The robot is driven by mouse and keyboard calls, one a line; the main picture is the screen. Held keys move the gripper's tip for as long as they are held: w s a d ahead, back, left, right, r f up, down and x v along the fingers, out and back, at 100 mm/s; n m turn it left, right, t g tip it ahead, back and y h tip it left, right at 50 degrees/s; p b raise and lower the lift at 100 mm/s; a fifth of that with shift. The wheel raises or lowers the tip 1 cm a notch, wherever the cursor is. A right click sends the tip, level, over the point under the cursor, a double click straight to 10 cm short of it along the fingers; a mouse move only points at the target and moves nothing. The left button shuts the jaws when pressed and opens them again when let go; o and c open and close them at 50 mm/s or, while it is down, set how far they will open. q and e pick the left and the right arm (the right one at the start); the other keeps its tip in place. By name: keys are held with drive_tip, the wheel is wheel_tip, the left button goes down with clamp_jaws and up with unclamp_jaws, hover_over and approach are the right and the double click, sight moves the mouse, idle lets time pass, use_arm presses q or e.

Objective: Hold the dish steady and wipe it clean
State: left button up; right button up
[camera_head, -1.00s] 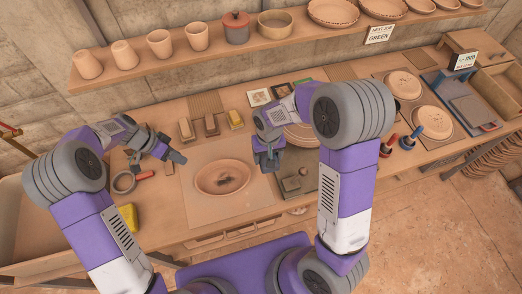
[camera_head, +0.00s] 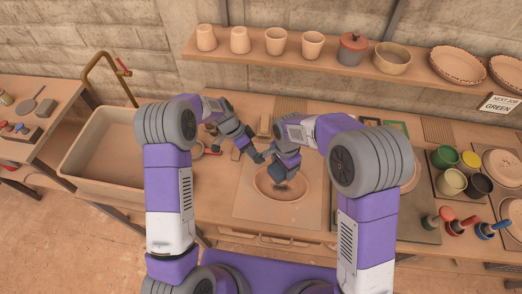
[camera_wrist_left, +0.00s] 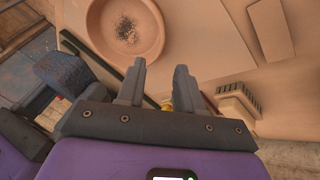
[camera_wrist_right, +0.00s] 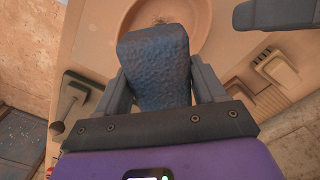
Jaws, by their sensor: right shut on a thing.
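The dish (camera_head: 268,192) is a shallow terracotta oval on a pale board, with a dark speckled stain inside. It also shows at the top of the left wrist view (camera_wrist_left: 150,45), stain visible. My right gripper (camera_head: 282,171) is shut on a blue-grey textured sponge (camera_wrist_right: 155,65) and holds it over the dish's back part; I cannot tell whether it touches. The sponge hides much of the dish in the right wrist view. My left gripper (camera_wrist_left: 157,85) is open and empty, its fingers apart, near the dish's back left rim. It does not hold the dish.
A pale work board (camera_head: 250,215) lies under the dish. A basin (camera_head: 105,150) stands to the left. Several paint pots (camera_head: 451,182) and coloured-handled tools (camera_head: 460,228) stand to the right. A shelf (camera_head: 290,68) with pottery runs along the back. A wooden brush (camera_wrist_left: 238,100) lies near my left gripper.

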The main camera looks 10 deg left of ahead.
use_arm(q)
drive_tip(key=x, duration=0.9)
drive_tip(key=shift+c, duration=0.2)
clamp_jaws()
